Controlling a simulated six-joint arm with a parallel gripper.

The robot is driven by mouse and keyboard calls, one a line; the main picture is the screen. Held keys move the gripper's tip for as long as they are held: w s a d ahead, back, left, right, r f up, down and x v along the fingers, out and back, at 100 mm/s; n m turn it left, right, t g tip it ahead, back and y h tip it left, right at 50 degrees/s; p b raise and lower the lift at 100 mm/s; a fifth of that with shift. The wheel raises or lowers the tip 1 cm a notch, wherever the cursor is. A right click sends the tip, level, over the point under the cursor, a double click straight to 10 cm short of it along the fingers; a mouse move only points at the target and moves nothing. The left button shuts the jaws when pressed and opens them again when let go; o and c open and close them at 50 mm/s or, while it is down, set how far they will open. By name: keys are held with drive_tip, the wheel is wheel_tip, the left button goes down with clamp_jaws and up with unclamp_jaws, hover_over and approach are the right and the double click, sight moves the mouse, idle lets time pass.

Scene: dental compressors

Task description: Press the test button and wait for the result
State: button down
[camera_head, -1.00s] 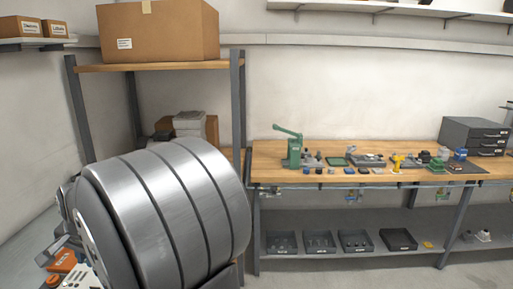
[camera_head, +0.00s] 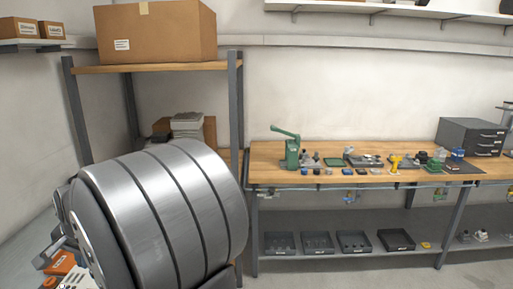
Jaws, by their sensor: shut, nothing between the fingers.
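I cannot make out a test button or a result display. My gripper is not in view. At the lower left edge, an orange item (camera_head: 62,264) and a white piece (camera_head: 76,281) beside it show only in part.
A wooden workbench (camera_head: 300,178) at the right carries a green lever press (camera_head: 291,150) and several small parts. Dark trays (camera_head: 396,240) lie on its lower shelf. A cardboard box (camera_head: 160,32) sits on the rack at the left. A grey drawer unit (camera_head: 470,135) stands far right.

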idle(0.8)
drive_tip(key=w+a+f+n+t+h, duration=0.2)
drive_tip(key=a+f+n+t, duration=0.3)
drive_tip(key=n, duration=0.6)
drive_tip(key=shift+w+a+f+n+t, duration=0.25)
drive_tip(key=shift+w+a+n+t, duration=0.2)
drive_tip(key=shift+a+t, duration=0.3)
drive_tip(key=shift+d+f, duration=0.1)
drive_tip(key=shift+f, duration=4.35)
drive_tip(key=shift+f, duration=0.4)
